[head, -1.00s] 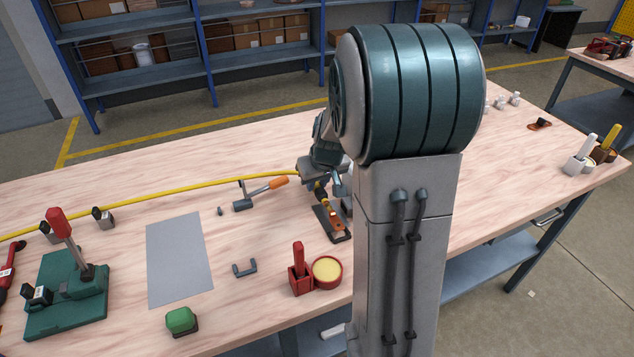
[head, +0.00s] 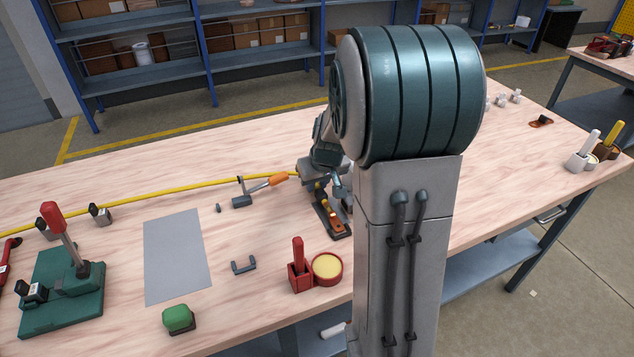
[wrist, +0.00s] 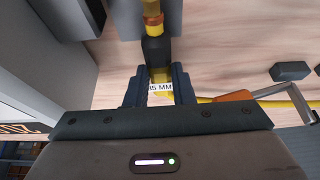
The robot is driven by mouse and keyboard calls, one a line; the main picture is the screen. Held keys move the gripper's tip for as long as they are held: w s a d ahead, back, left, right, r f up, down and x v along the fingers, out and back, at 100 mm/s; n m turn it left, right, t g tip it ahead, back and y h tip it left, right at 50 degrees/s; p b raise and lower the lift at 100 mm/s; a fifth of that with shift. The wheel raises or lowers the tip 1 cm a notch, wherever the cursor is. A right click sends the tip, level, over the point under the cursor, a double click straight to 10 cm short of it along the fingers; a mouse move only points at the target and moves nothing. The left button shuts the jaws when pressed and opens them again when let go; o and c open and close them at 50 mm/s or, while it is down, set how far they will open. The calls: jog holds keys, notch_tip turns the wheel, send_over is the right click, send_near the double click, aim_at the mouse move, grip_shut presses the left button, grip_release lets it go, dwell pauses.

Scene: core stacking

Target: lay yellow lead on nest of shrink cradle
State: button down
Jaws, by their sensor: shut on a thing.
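The yellow lead (head: 180,188) runs along the table from the left edge of the head view to my gripper (head: 318,184). In the wrist view my gripper (wrist: 158,88) is shut on the lead at a white "45 MM" label (wrist: 160,88). Past the jaws the lead has a black sleeve (wrist: 156,50), then a copper-coloured band. A dark, narrow fixture with an orange-brown part (head: 334,222), perhaps the shrink cradle, lies just in front of my gripper. My arm hides part of it. I cannot tell whether the lead touches its nest.
An orange-handled tool (head: 262,188) lies left of my gripper, close to the lead. A red holder (head: 300,275) and round yellow pot (head: 327,268) stand in front. A grey mat (head: 177,255) and green lever press (head: 65,295) are farther left. The table's back is mostly clear.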

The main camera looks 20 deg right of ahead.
jog(key=shift+f, duration=0.25)
jog(key=c, duration=1.2)
grip_release()
jog(key=shift+o, duration=0.2)
jog(key=v, duration=1.4)
jog(key=shift+f, duration=0.15)
